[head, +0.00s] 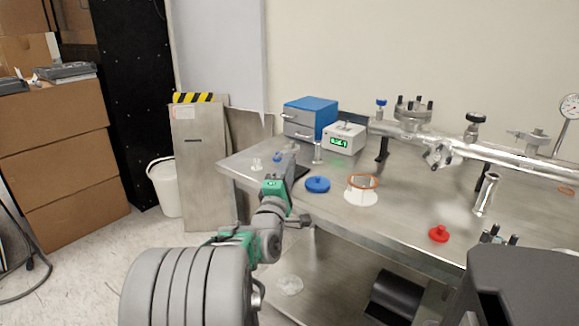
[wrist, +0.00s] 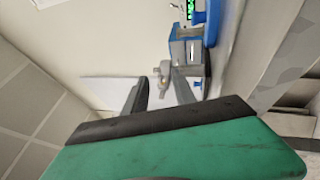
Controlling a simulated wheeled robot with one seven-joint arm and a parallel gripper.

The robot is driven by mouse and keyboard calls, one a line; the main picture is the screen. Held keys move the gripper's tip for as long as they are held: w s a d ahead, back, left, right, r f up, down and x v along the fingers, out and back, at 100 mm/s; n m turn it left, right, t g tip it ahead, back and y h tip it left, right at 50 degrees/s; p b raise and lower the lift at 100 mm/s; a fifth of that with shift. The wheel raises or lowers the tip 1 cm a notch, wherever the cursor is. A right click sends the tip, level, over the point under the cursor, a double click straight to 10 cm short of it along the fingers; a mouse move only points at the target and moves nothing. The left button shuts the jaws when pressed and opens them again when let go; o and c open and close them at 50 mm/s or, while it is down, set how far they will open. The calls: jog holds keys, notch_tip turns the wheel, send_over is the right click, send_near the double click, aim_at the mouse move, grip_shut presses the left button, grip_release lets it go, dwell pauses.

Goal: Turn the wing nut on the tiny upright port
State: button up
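A small metal port with a clamp-like piece on top (head: 531,138) stands up from the steel vacuum pipe at the far right; its wing nut is too small to make out. A larger metal clamp (head: 437,155) sits on the front of the pipe. My gripper (head: 291,158) is far to the left of both, above the table's left end. In the wrist view the two dark fingers of my gripper (wrist: 162,92) are apart. A small pale part with an orange spot (wrist: 164,70) shows past the fingertips; I cannot tell what it is or whether it is held.
The steel table (head: 410,218) carries a blue drawer box (head: 310,117), a green-display unit (head: 345,140), a blue lid (head: 317,184), a white piece with an orange ring (head: 361,194), a red knob (head: 439,234) and a steel tube (head: 486,194). A gauge (head: 570,106) stands far right.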

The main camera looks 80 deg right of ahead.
jog(key=shift+x, duration=1.15)
grip_shut()
